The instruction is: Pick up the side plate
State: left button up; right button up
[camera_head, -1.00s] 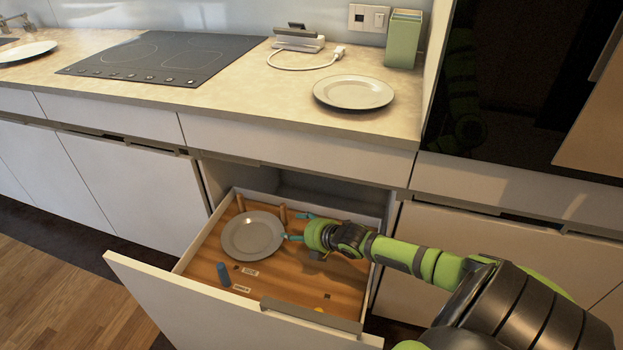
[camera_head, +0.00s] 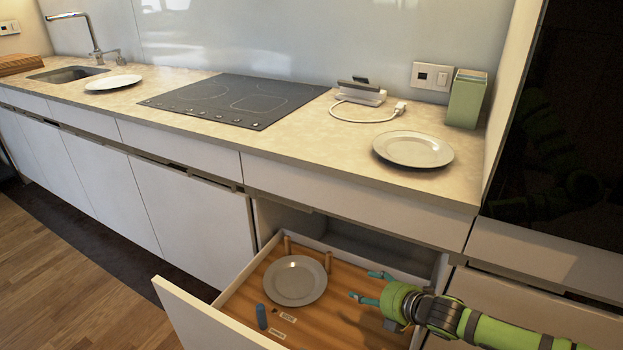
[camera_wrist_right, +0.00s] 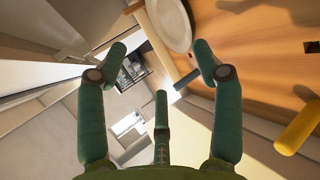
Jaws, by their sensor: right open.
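A grey-white plate (camera_head: 295,281) lies in the open drawer (camera_head: 232,291), toward its back left. My right gripper (camera_head: 361,286) is over the drawer to the right of this plate, open and empty, with a small gap between fingertips and rim. In the right wrist view the open fingers (camera_wrist_right: 159,58) show, with part of the plate (camera_wrist_right: 169,20) beyond them at the top. Two similar plates are on the counter: one at the right (camera_head: 413,149) and one near the sink (camera_head: 113,83). Which is the side plate I cannot tell. My left gripper is not in view.
The drawer also holds a blue cylinder (camera_head: 261,316) and wooden pegs (camera_head: 327,262) behind the plate. A yellow peg (camera_wrist_right: 297,127) shows in the right wrist view. The counter has a cooktop (camera_head: 238,98), a device with a white cable (camera_head: 361,93) and a green box (camera_head: 466,98).

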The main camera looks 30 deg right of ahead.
aim_at(406, 148)
jog(key=k+l, duration=0.1)
jog(key=k, duration=0.9)
